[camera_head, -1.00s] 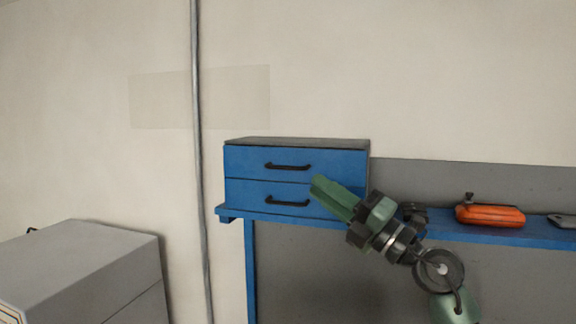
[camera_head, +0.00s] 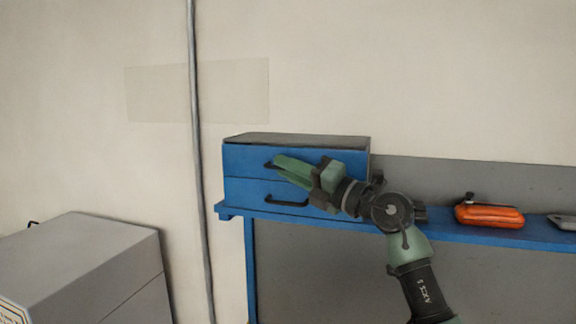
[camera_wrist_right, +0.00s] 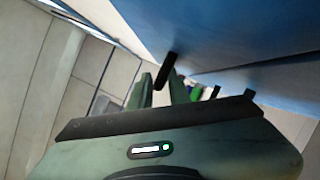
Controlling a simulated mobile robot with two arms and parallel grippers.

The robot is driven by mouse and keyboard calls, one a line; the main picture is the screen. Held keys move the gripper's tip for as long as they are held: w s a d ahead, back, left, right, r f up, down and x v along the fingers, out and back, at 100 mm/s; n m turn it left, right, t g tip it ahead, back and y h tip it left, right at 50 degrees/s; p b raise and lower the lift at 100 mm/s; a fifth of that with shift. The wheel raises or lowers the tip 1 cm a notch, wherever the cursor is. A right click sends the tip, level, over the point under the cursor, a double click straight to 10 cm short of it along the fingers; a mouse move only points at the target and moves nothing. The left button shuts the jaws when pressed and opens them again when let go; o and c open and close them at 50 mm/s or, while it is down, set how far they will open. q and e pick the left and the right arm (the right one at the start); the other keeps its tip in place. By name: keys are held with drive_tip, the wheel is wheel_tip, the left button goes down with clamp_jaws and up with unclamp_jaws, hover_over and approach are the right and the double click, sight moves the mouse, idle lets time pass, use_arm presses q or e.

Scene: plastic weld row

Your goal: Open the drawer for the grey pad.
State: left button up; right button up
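A blue two-drawer cabinet (camera_head: 240,160) with a dark grey top stands on the left end of the blue bench. Both drawers are closed. The lower drawer's black handle (camera_head: 286,201) is in clear view. The upper drawer's handle (camera_head: 269,164) is mostly hidden behind my right gripper (camera_head: 277,167). In the right wrist view, my green fingers (camera_wrist_right: 163,88) are apart, with a black handle (camera_wrist_right: 167,70) at the gap between their tips. I cannot tell if they touch it. No grey pad can be made out for certain. My left gripper is out of view.
The blue bench (camera_head: 450,229) runs to the right, with an orange case (camera_head: 489,215) and a grey item (camera_head: 565,221) on it. A grey cabinet (camera_head: 85,260) stands at the lower left. A vertical pipe (camera_head: 196,150) runs up the wall.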

drive_tip(key=shift+c, duration=0.4)
clamp_jaws()
drive_tip(key=shift+f, duration=0.1)
idle(0.9)
